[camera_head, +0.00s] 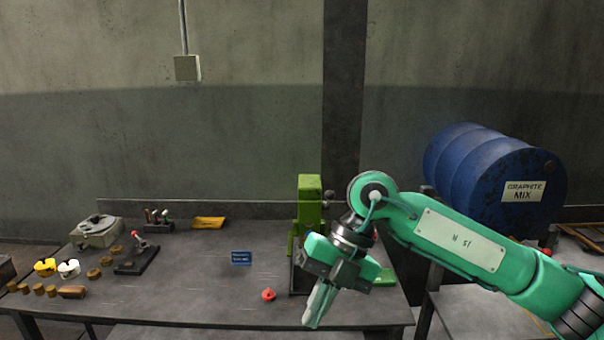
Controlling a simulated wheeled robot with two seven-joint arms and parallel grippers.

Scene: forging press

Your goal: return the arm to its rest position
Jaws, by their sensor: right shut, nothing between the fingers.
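My right arm (460,243) is green and comes in from the right. It is bent at the elbow joint, and its wrist hangs down over the right part of the workbench. My right gripper (313,316) is shut and empty, with its fingertips pointing down near the bench's front edge. It hides part of the green press (309,195) behind it. My left gripper is not in view.
The dark workbench (190,290) holds a blue sign (241,258), a red knob (268,294), a lever device (138,256), a grey box device (97,230) and several small brown pieces at left. A blue drum (490,170) lies at right. The bench middle is mostly clear.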

